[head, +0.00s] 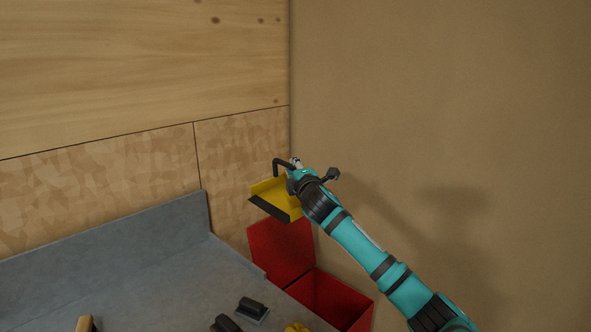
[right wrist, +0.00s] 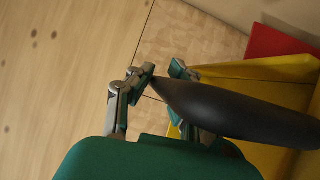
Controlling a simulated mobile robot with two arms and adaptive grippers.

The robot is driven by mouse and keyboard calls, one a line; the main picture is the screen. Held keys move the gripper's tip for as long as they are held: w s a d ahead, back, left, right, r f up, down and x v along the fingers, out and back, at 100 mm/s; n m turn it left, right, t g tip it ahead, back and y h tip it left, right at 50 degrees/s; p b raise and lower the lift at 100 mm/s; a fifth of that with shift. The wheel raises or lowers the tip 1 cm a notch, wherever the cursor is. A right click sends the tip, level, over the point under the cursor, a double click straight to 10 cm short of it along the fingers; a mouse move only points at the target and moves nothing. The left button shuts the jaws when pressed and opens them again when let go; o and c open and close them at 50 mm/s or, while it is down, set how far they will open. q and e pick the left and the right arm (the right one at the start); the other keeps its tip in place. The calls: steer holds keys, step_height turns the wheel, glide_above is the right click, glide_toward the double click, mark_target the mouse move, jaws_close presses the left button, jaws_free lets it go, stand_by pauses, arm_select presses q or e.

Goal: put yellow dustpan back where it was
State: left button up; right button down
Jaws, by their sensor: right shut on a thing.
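The yellow dustpan (head: 272,192) with a dark front lip is in the air in the head view, in front of the wall corner and above a red box. In the right wrist view the dustpan's yellow pan (right wrist: 262,72) is at the right, and its thick black handle (right wrist: 235,108) runs toward the fingers. My right gripper (head: 293,178) is shut on the dustpan by the handle; its fingers also show in the right wrist view (right wrist: 162,75), at the narrow end of the handle. My left gripper is not in view.
A red box (head: 350,300) with its lid (head: 280,250) raised stands in the corner beside the grey bench (head: 150,280). A dark-handled tool (head: 252,309), a yellow object (head: 297,328) and other small objects lie at the bench's near edge. The bench's middle is clear.

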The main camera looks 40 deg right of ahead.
steer(key=shift+w+a+f+y, duration=0.15)
steer(key=shift+f+y, duration=0.1)
steer(key=shift+y, duration=0.05)
